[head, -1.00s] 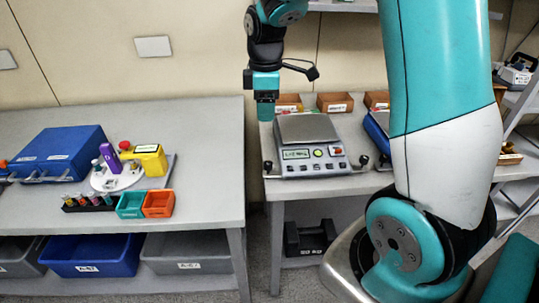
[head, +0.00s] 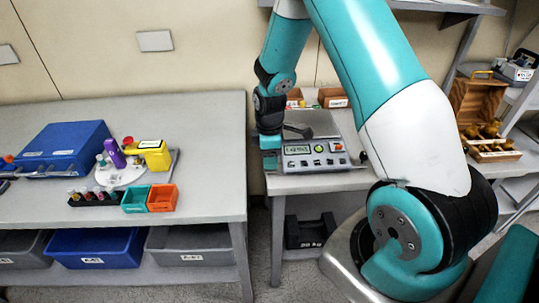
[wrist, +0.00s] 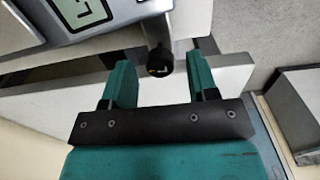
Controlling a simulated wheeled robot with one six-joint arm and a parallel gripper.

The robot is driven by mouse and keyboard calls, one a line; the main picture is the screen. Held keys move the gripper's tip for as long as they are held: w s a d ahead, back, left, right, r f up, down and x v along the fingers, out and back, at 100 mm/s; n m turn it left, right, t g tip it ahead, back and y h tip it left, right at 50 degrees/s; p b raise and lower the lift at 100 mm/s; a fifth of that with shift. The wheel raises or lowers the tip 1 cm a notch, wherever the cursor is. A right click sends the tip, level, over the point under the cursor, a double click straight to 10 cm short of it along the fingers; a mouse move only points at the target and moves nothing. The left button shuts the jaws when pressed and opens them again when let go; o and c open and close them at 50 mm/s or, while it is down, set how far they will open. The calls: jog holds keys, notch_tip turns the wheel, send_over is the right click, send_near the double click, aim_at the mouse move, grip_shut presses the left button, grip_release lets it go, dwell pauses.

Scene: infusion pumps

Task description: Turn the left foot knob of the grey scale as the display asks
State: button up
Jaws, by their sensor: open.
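The grey scale (head: 315,157) stands on the right bench, with a lit display (head: 297,150) too small to read. The display (wrist: 82,12) is cut off by the top edge in the wrist view. My gripper (head: 271,163) is at the scale's front left corner and hides the left foot knob in the head view. In the wrist view the black left foot knob (wrist: 159,63) sits between the tips of my open gripper (wrist: 160,76), with a gap visible on both sides. The right foot knob (head: 363,157) shows beside my arm.
The left bench (head: 210,200) holds a blue case (head: 62,150), a yellow box (head: 154,156) and small orange and green bins. A wooden box of brass weights (head: 490,140) is at the right.

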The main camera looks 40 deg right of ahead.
jog(key=shift+f, duration=0.3)
jog(key=c, duration=0.9)
jog(key=shift+c, duration=0.2)
